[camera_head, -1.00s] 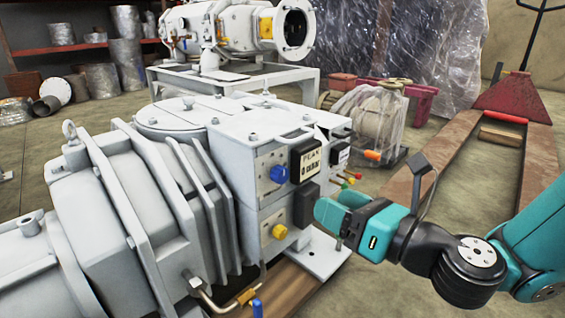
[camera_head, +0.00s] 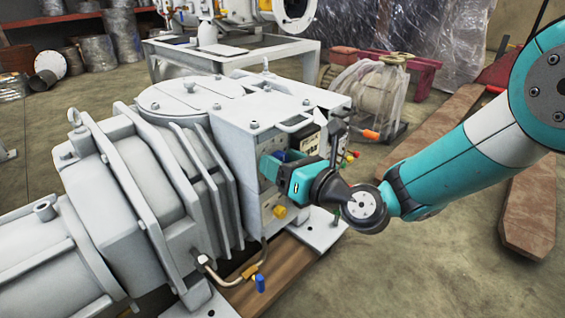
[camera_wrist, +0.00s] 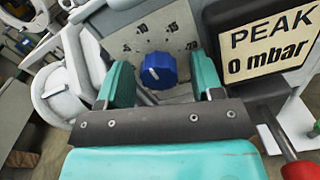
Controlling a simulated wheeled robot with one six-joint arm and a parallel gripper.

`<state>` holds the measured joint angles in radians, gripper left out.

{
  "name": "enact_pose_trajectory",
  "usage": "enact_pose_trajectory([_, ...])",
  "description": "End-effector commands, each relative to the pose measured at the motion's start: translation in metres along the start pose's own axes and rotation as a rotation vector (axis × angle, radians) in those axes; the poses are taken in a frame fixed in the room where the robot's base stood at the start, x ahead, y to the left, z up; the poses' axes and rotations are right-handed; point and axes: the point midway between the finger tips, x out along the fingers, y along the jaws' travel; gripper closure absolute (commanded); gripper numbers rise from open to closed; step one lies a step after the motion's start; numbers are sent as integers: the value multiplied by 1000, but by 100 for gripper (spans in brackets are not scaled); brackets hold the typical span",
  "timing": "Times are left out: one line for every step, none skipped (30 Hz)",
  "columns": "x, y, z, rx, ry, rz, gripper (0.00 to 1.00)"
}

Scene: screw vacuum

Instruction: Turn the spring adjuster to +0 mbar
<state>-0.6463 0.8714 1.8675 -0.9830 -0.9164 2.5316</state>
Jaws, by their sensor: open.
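The pointer line appears to slant toward the upper left. A black display (camera_wrist: 268,45) beside it reads "PEAK 0 mbar"; in the head view it is partly hidden by my arm. My gripper (camera_wrist: 162,80) is open, with one teal finger on each side of the knob. I cannot tell whether either finger touches it. In the head view, my gripper (camera_head: 272,168) is at the panel of the grey pump (camera_head: 170,150), partly covering the knob.
A yellow knob (camera_head: 280,211) is below my gripper on the same panel. A red-handled part (camera_wrist: 300,170) is close at the lower right in the wrist view. Wooden beams lie under the pump. The floor in front is clear.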

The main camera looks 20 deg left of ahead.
Motion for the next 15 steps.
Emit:
enact_pose_trajectory([0, 0, 0, 0, 0, 0, 40])
enact_pose_trajectory([0, 0, 0, 0, 0, 0, 40])
enact_pose_trajectory([0, 0, 0, 0, 0, 0, 40])
enact_pose_trajectory([0, 0, 0, 0, 0, 0, 40])
enact_pose_trajectory([0, 0, 0, 0, 0, 0, 42])
enact_pose_trajectory([0, 0, 0, 0, 0, 0, 51])
enact_pose_trajectory([0, 0, 0, 0, 0, 0, 58])
enact_pose_trajectory([0, 0, 0, 0, 0, 0, 65])
enact_pose_trajectory([0, 0, 0, 0, 0, 0, 74])
enact_pose_trajectory([0, 0, 0, 0, 0, 0, 81])
enact_pose_trajectory([0, 0, 0, 0, 1, 0, 88])
enact_pose_trajectory([0, 0, 0, 0, 0, 0, 89])
enact_pose_trajectory([0, 0, 0, 0, 0, 0, 89])
enact_pose_trajectory([0, 0, 0, 0, 1, 0, 89])
enact_pose_trajectory([0, 0, 0, -1, 1, 0, 89])
